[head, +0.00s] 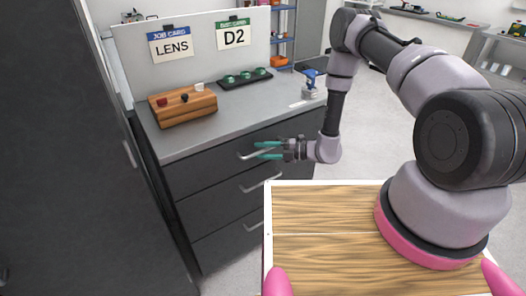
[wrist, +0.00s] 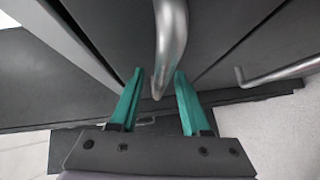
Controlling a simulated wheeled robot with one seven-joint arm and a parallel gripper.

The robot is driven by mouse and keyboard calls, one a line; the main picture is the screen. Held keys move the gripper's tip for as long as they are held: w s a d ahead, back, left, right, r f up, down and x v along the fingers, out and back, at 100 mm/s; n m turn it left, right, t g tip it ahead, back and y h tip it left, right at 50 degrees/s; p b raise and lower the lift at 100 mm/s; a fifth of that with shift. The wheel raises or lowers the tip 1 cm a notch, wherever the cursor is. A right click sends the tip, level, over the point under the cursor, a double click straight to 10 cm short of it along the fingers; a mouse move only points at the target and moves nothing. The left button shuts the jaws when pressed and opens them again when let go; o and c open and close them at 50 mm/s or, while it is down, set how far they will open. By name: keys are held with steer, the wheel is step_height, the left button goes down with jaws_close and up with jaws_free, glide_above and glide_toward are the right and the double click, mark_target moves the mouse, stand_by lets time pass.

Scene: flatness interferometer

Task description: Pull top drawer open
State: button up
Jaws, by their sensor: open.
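The top drawer (head: 220,163) of the dark grey cabinet looks closed, its front in line with the drawers below. Its silver bar handle (head: 250,155) shows in the head view, and the handle (wrist: 170,40) also shows large in the wrist view. My gripper (head: 262,150) is at the handle's right end in the head view. In the wrist view my gripper (wrist: 157,85) has its two green fingers open, one on each side of the handle's bar. I see a gap between each finger and the bar. Part of the handle is hidden by the fingers in the head view.
Two lower drawers have handles too: the middle handle (head: 262,184) and the bottom handle (head: 253,226). On the worktop (head: 235,110) stand a wooden block (head: 183,108), a black tray with green pieces (head: 245,77) and a blue-topped device (head: 309,85). A dark tall cabinet (head: 60,150) stands at left.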

jaws_close()
stand_by(1.4)
